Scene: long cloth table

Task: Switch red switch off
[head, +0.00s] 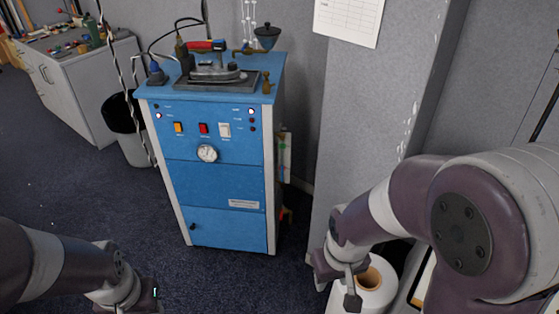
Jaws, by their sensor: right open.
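The red switch (203,129) sits on the upper front panel of a blue cabinet (212,187). It is between an orange switch (179,127) on its left and a white switch (224,130) on its right. Its on or off position is too small to tell. My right gripper (340,286) is open at the lower right, apart from the cabinet and in front of a white spool. My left gripper (138,300) is at the bottom left, partly cut off by the frame, and its fingers cannot be made out. Neither gripper touches the panel.
A round gauge (207,153) is below the switches. An iron (212,70) rests on the cabinet top. A dark bin (127,130) stands left of the cabinet, and a grey pillar (375,110) on its right. A white spool (372,290) is beside my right gripper.

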